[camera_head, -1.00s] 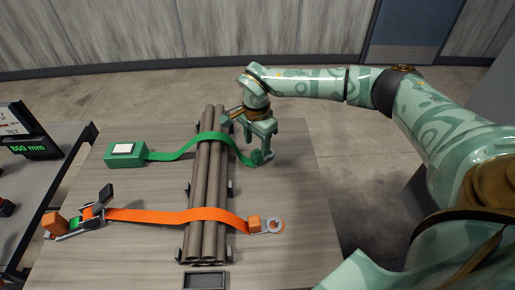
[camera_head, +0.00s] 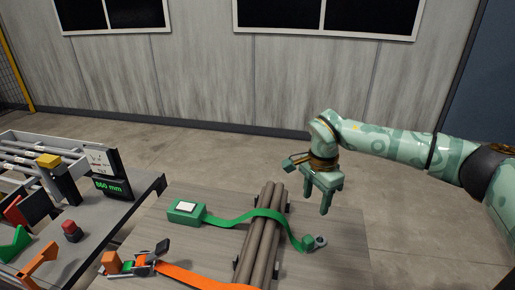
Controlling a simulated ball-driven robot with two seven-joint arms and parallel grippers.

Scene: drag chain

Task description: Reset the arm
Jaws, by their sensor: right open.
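My right gripper (camera_head: 326,200) is open and empty, fingers pointing down. It hangs above the right side of the table, apart from the green strap's end. My right arm (camera_head: 400,148) reaches in from the right. The green strap (camera_head: 234,218) runs from a green box (camera_head: 186,212) over a bundle of brown pipes (camera_head: 262,240). Its end fitting with a ring (camera_head: 320,241) lies right of the pipes. The orange strap (camera_head: 186,277) crosses lower down, partly cut off by the frame's bottom edge. My left gripper is not in view.
A side bench on the left holds a display reading 860 mm (camera_head: 113,187), a red button (camera_head: 71,230) and coloured brackets. A ratchet buckle (camera_head: 146,262) lies at the table's front left.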

